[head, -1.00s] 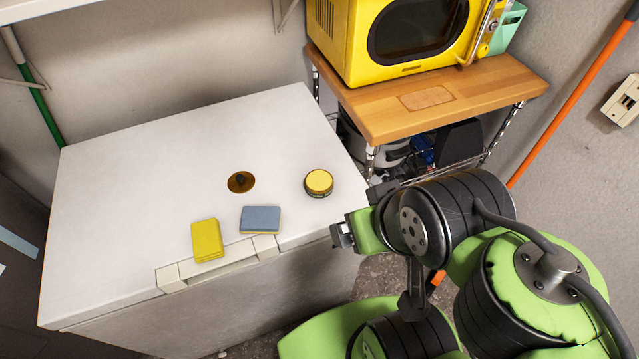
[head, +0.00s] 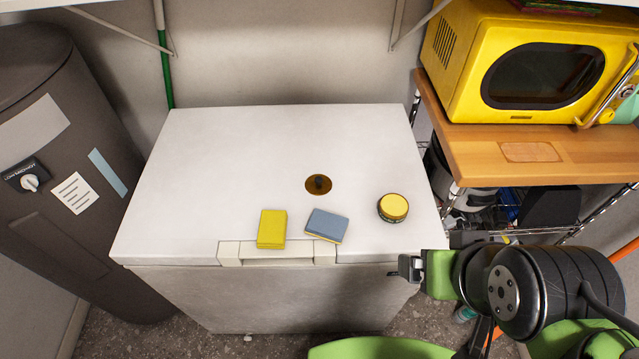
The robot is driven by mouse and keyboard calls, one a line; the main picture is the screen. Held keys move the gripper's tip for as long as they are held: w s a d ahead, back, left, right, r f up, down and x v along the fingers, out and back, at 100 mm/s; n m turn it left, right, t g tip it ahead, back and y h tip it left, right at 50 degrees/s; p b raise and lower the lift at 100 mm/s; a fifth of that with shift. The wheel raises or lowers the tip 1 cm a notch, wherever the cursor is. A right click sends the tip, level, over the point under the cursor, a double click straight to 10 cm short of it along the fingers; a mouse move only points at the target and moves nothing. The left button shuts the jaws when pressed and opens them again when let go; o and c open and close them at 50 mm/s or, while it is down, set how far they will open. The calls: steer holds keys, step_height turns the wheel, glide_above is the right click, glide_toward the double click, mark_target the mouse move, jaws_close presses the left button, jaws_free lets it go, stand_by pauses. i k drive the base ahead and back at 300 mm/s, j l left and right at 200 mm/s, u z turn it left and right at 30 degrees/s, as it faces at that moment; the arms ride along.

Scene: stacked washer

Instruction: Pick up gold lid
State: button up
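A round, flat gold-brown lid (head: 318,184) with a dark knob in its middle lies on the white top of the chest-like appliance (head: 215,150), right of centre. My gripper (head: 404,267) is beyond the front right edge of that top, to the right of and nearer than the lid, and well apart from it. Its fingertips are small and seen from the side, so I cannot tell whether they are open or shut. No object shows between them.
A yellow sponge (head: 271,229) and a blue-grey sponge (head: 327,225) lie near the front edge. A yellow-topped jar (head: 393,207) stands right of the lid. A wooden shelf (head: 480,150) with a yellow microwave (head: 540,70) is at right. The top's left half is clear.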

mark_target(318, 185)
steer(key=j+u, duration=0.35)
steer(key=i+j+u, duration=0.15)
steer(key=j+u, duration=0.25)
steer(key=i+j+u, duration=0.1)
steer(key=j+u, duration=0.25)
